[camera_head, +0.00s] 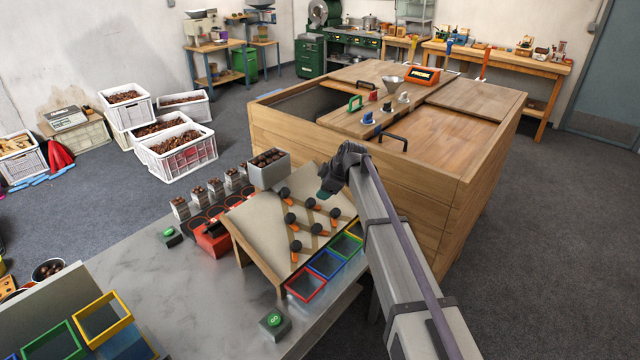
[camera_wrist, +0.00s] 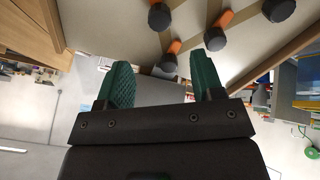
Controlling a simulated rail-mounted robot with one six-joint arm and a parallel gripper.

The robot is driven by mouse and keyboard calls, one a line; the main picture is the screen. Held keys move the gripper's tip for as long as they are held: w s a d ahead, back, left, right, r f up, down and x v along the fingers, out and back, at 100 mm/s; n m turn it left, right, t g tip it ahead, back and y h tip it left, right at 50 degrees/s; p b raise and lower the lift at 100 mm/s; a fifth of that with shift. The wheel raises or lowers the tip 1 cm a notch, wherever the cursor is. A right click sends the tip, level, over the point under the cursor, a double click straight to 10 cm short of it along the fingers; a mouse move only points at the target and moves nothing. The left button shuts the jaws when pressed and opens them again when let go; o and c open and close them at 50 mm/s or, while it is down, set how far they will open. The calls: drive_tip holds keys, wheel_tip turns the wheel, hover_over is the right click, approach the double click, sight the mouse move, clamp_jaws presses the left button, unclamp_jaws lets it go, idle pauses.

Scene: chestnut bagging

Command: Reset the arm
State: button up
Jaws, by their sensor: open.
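My gripper (camera_head: 326,188) is at the end of my grey arm in the head view, beside the upper right edge of a sloped board (camera_head: 262,222) with several black knobs and orange flippers. In the wrist view my gripper (camera_wrist: 155,80) shows two green textured fingers standing apart with nothing held between them. The board (camera_wrist: 130,22) fills the top of the wrist view, with a black knob (camera_wrist: 214,39) close to the right finger. I cannot tell whether they touch.
A large wooden cabinet (camera_head: 440,190) stands close behind my arm. A grey box of chestnuts (camera_head: 269,174) sits at the board's top. Red, blue, green and yellow bins (camera_head: 305,285) line its lower edge. A green button (camera_head: 273,320) is on the grey table (camera_head: 200,300).

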drive_tip(key=shift+f, duration=0.15)
drive_tip(key=s+d+f+m+g+h, duration=0.1)
drive_tip(key=s+d+m, duration=0.4)
drive_tip(key=s, duration=0.7)
drive_tip(key=s+d+m+g+h, duration=0.1)
drive_tip(key=s+d+m, duration=0.5)
drive_tip(key=s, duration=0.7)
drive_tip(key=s+d+f+m+g+h, duration=0.1)
drive_tip(key=s+d+m+h, duration=0.2)
drive_tip(key=s+d+m, duration=0.3)
drive_tip(key=s+d, duration=0.3)
drive_tip(key=s, duration=0.3)
drive_tip(key=shift+s+d+f+g, duration=0.2)
drive_tip(key=shift+s+f+g, duration=0.1)
drive_tip(key=shift+s+g, duration=0.1)
drive_tip(key=shift+a, duration=0.1)
